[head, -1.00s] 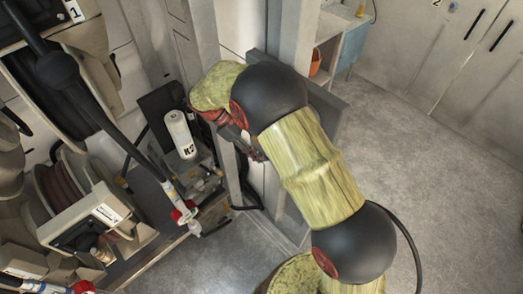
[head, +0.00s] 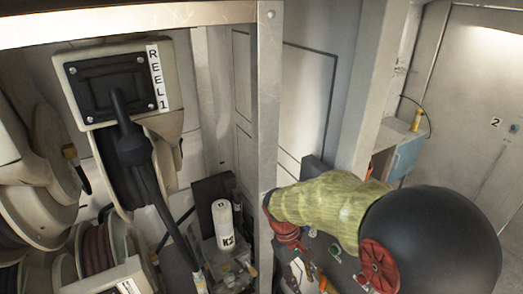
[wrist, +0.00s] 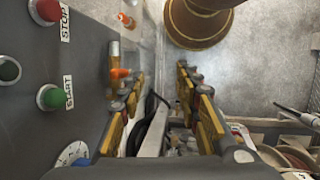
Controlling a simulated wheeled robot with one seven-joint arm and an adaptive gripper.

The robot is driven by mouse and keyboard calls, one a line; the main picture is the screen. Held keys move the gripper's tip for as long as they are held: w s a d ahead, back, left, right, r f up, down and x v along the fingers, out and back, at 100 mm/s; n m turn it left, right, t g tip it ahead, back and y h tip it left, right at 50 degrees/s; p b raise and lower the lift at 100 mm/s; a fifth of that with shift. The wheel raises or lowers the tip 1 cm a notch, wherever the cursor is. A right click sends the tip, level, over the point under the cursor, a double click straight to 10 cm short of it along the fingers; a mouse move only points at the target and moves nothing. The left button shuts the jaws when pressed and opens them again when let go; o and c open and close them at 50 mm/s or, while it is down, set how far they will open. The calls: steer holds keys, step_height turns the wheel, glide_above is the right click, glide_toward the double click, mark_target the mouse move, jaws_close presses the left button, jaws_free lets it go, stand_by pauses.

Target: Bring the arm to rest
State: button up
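My arm (head: 330,205), in a yellow-green sleeve with red and black joints, reaches across the lower right of the head view. My gripper (wrist: 150,65) shows in the wrist view with its two yellow-and-grey fingers spread apart and nothing between them. It is beside a dark control panel (wrist: 40,115) on the left, which carries a red STOP button (wrist: 46,11) and a green START button (wrist: 51,97). I cannot tell whether the fingers touch the panel. In the head view the gripper is mostly hidden and hard to make out below the arm.
A blue-sided shelf (head: 407,157) and a cabinet numbered 2 (head: 480,100) are at the right. Grey floor (wrist: 265,60) shows in the wrist view.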

steer(key=s+d+r+m+t+y+b, duration=0.1)
steer(key=s+d+r+m+t+b, duration=0.1)
steer(key=s+r, duration=0.4)
steer(key=s+d+r+m+t+y+b, duration=0.2)
steer(key=s+d+r+m+t+b, duration=0.1)
steer(key=s+d+r+m+t, duration=0.1)
steer(key=s+d+r+t, duration=0.1)
steer(key=s+r+t, duration=0.1)
steer(key=s+r, duration=0.1)
steer(key=shift+s+d+r+m+b, duration=0.25)
steer(key=shift+s+m+b, duration=0.05)
steer(key=shift+s, duration=0.6)
